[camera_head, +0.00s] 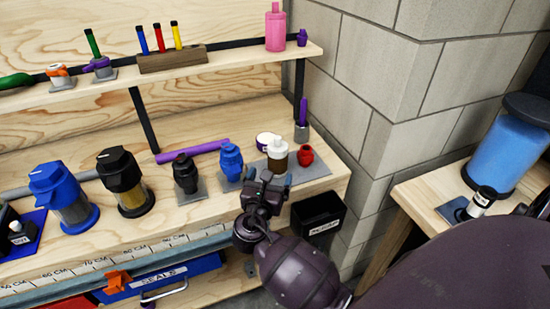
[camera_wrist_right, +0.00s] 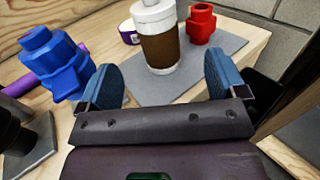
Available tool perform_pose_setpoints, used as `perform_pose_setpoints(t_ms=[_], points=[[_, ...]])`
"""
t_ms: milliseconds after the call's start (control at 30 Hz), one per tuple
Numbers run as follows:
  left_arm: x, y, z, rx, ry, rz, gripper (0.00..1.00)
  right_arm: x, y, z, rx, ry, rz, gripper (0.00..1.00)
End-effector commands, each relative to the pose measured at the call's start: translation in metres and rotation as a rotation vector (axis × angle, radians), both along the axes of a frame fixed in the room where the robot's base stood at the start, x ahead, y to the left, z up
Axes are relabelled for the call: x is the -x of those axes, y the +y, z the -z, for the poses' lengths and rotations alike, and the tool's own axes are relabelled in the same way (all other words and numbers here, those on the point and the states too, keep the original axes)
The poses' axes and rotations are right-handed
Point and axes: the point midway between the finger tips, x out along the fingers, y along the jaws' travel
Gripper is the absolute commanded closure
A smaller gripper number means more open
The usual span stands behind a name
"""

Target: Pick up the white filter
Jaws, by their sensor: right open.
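The white filter (camera_head: 277,156) has a white cap, a brown middle and a white base. It stands upright on a grey mat (camera_head: 312,171) near the right end of the workbench. In the right wrist view, the filter (camera_wrist_right: 161,42) stands just ahead of the jaws, roughly between the two finger directions. My right gripper (camera_head: 268,178) is in front of the filter; in the wrist view the gripper (camera_wrist_right: 165,78) is open with blue finger pads apart and nothing between them. My left gripper is not in view.
A red fitting (camera_head: 305,156) stands right of the filter, and a blue fitting (camera_head: 231,162) stands to its left. A white-and-purple round item (camera_head: 266,139) is behind. The shelf (camera_head: 230,63) runs above.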

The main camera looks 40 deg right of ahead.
Motion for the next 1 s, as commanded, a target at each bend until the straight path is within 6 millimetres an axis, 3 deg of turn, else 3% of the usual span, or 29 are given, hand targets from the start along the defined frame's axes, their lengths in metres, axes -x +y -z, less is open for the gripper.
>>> perform_pose_setpoints(t_ms=[300,1000], points=[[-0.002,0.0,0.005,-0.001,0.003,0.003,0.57,-0.027,-0.032,0.001,0.001,0.001,0.0,0.1],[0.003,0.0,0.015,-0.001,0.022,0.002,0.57,-0.07,-0.077,-0.004,-0.004,0.0,-0.001,0.1]])
